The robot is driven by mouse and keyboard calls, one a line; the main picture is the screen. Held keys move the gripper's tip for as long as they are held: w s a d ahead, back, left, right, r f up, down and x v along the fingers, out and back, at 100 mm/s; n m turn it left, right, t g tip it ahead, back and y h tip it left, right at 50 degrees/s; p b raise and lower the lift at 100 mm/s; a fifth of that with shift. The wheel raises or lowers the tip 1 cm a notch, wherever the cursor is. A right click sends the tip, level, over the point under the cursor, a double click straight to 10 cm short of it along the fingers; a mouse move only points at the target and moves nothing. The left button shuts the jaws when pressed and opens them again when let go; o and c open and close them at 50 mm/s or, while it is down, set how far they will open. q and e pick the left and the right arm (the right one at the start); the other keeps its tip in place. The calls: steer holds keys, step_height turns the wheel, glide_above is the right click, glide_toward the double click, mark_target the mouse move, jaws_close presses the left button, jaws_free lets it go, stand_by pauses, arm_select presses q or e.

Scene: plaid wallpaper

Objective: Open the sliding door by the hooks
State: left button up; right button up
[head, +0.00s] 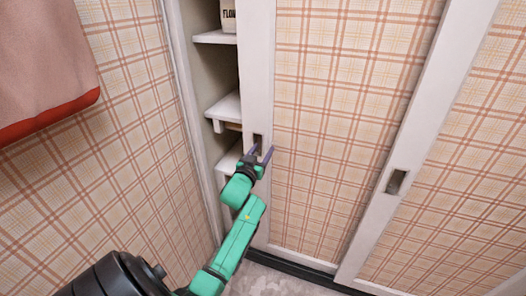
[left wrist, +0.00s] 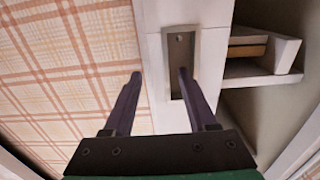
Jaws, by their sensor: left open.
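The nearer sliding door (head: 335,110) has a white frame and a plaid panel. It stands partly open, with a gap at its left side. Its recessed metal pull (head: 258,138) is in the left stile; the pull also shows in the left wrist view (left wrist: 180,42). My left gripper (head: 262,153) is open at this pull. I cannot tell whether either touches. A second sliding door (head: 460,190) at the right has its own recessed pull (head: 396,182). My right gripper is out of view.
White shelves (head: 224,107) show in the gap, with a container marked "FLO..." (head: 229,20) on the upper one. A plaid wall (head: 130,130) stands close at the left, with a pink cloth (head: 45,60) hanging on it. A little floor (head: 275,280) shows below.

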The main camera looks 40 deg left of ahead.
arm_select(q)
steer(key=shift+w+a, duration=0.15)
steer(key=shift+w, duration=0.3)
steer(key=shift+c, duration=0.3)
jaws_close()
stand_by(0.9)
